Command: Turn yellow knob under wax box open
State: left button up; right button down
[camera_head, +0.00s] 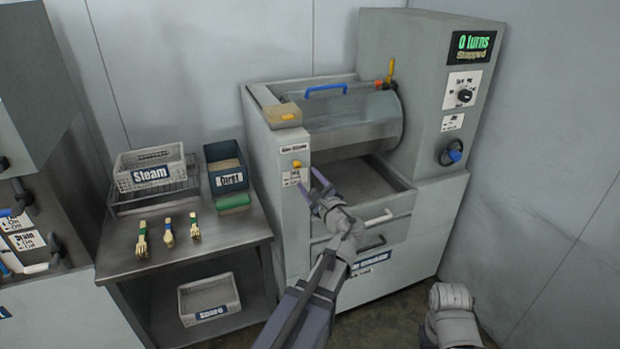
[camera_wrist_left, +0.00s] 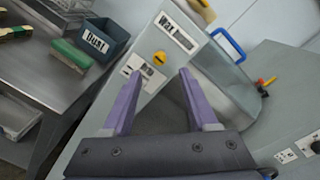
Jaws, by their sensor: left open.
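The yellow knob (camera_head: 297,164) sits on the front of the grey machine's left post, below a label. The wax box (camera_head: 284,115), with a yellowish block on its top, is above it. In the left wrist view the yellow knob (camera_wrist_left: 160,57) lies just beyond my fingertips, under the wax label (camera_wrist_left: 178,32). My left gripper (camera_head: 318,188) is open and empty, a little below and right of the knob in the head view, apart from it. It also shows in the left wrist view (camera_wrist_left: 160,85). My right gripper's fingers are not visible; only a part of my right arm shows.
A drum with a blue handle (camera_head: 325,89) is right of the wax box. A white drawer handle (camera_head: 375,218) sticks out below.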

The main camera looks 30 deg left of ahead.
aim_at(298, 167)
pick_arm(q)
jog(key=x, duration=0.8)
grip_shut()
dwell(0.5)
